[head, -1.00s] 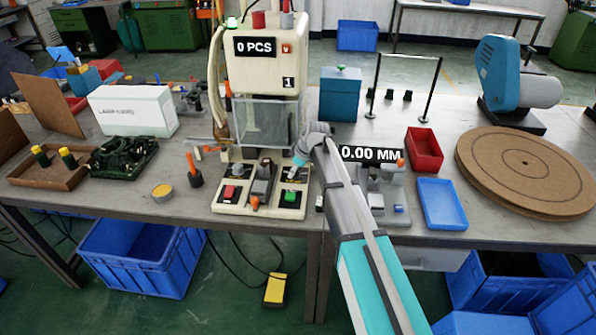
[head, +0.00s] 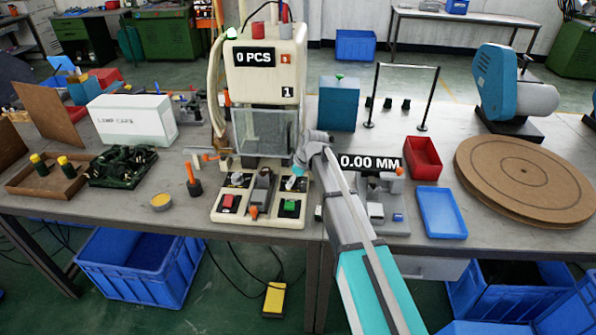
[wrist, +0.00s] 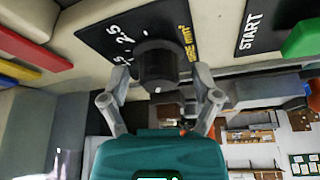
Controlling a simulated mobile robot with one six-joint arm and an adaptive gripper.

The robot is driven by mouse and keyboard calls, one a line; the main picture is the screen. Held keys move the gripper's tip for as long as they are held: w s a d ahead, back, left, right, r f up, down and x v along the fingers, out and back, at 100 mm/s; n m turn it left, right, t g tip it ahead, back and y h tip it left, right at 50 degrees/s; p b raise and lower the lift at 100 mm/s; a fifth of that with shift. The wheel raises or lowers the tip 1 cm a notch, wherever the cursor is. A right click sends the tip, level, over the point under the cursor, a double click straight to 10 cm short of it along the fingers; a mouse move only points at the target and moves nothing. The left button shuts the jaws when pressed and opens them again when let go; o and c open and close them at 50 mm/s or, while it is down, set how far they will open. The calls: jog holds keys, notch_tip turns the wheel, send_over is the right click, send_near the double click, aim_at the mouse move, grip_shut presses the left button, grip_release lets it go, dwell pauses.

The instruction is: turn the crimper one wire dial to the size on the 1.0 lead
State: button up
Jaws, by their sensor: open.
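Crimper one (head: 262,80) is the cream machine marked 1, with a counter reading 0 PCS. Its wire dial (wrist: 160,62) is a dark round knob with a small white mark on its lower rim, on a black plate (wrist: 110,35) with white size numbers, including 2.5, and yellow mm² lettering. My gripper (wrist: 160,78) is open, with one finger on each side of the dial; I cannot tell whether they touch it. In the head view my gripper (head: 298,172) is over the right of the crimper's panel and largely covers the dial. I cannot make out the 1.0 lead.
The green START button (wrist: 302,38) is right of the dial and also shows in the head view (head: 290,206). A red button (head: 228,201) sits at the panel's left. A 0.00 MM gauge (head: 370,163), a red bin (head: 422,158) and a blue tray (head: 441,213) are to the right.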

jog(key=s+d+r+m+h+p, duration=0.1)
jog(key=s+d+r+m+p, duration=0.2)
jog(key=s+d, duration=0.5)
jog(key=s+d+r+m+g+h+p, duration=0.1)
jog(key=s+d+r+m+h+p, duration=0.1)
jog(key=s+d+m, duration=0.4)
jog(key=s+d+r+m+h+p, duration=0.1)
jog(key=s+d+r+m+p, duration=0.3)
jog(key=s+d, duration=0.6)
jog(key=shift+s+m+p, duration=0.6)
jog(key=shift+s+p, duration=0.05)
jog(key=shift+s, duration=0.25)
